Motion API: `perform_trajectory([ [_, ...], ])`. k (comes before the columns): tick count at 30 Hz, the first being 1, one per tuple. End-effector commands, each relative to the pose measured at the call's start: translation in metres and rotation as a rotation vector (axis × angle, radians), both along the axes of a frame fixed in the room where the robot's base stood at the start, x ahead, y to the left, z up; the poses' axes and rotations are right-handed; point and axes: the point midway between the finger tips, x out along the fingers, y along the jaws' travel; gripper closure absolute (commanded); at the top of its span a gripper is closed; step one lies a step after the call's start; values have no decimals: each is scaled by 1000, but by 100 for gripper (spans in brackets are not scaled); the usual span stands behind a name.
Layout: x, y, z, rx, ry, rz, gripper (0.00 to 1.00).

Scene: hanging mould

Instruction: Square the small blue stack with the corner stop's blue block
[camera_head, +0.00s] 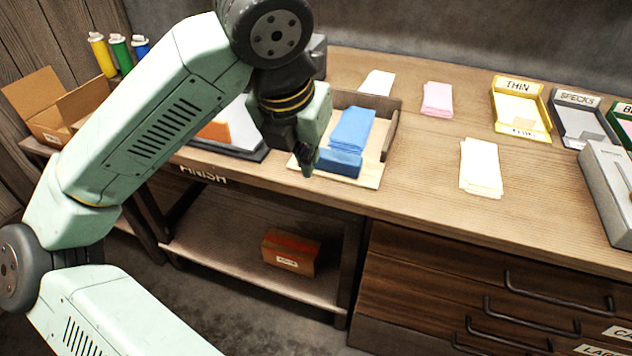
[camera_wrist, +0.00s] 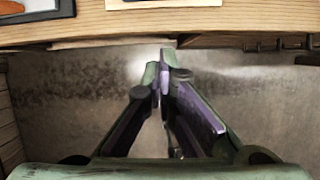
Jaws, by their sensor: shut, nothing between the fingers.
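The small blue stack (camera_head: 353,128) of light blue sheets lies on the corner stop's pale board (camera_head: 368,180), inside the dark walls (camera_head: 391,131) at its back and right. The darker blue block (camera_head: 339,162) sits at the stack's front end; I cannot tell if they touch. My gripper (camera_head: 307,168) is shut and empty, pointing down at the left of the block, near the table's front edge. It partly hides the board's left side. In the wrist view the shut fingers (camera_wrist: 163,62) show against the floor, with only a board edge above; no blue shows there.
Left of my gripper lies a dark-framed tray (camera_head: 246,143) with an orange piece. White sheets (camera_head: 377,83), pink sheets (camera_head: 437,99) and a cream stack (camera_head: 481,167) lie around on the bench. Labelled trays (camera_head: 521,128) and a grey box (camera_head: 609,190) stand at right.

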Motion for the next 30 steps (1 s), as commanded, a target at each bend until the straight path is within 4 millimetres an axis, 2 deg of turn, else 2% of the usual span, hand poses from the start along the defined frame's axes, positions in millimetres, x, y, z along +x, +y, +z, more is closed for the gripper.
perform_trajectory([
  [13,1,0,-1,-17,0,41,100],
  [17,3,-1,-7,-17,2,40,100],
  [23,14,-5,-37,-19,5,38,100],
  [30,33,-11,-85,-20,5,38,100],
])
